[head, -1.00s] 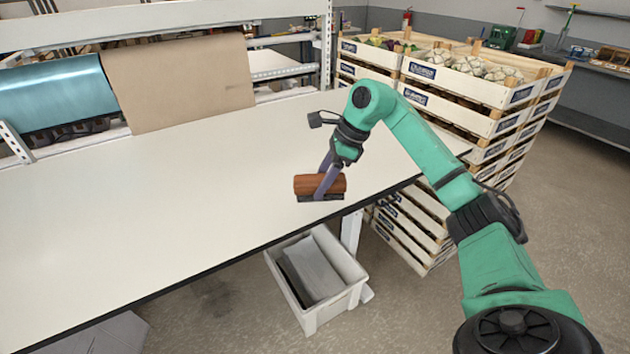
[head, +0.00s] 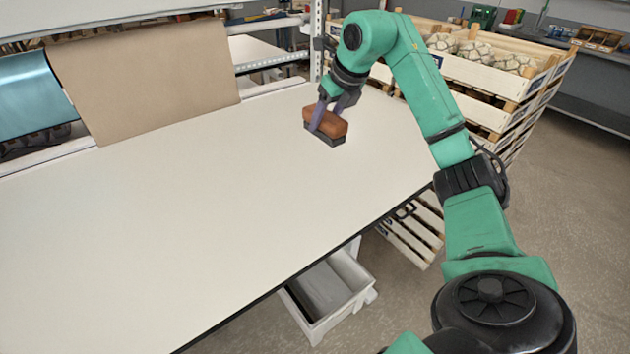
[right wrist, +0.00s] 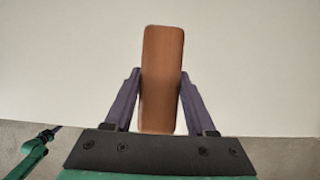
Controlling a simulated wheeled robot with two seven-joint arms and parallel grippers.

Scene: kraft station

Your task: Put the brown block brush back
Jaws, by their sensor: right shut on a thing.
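The brown block brush (head: 331,122) has a brown wooden block on top and dark bristles below. It is near the far right part of the white table in the head view. My right gripper (head: 326,118) is shut on it, with one finger on each side. In the right wrist view the brush (right wrist: 162,75) stands between the two purple fingers of the gripper (right wrist: 160,95). Its bristles are close to the tabletop; I cannot tell whether they touch it. My left gripper is not in view.
The white table (head: 170,200) is largely clear. A brown paper roll (head: 145,80) and a blue roll (head: 35,92) hang along its back. A metal upright (head: 317,45) stands behind the brush. Wooden crates (head: 480,80) are stacked at the right, and a grey bin (head: 330,290) is below the front edge.

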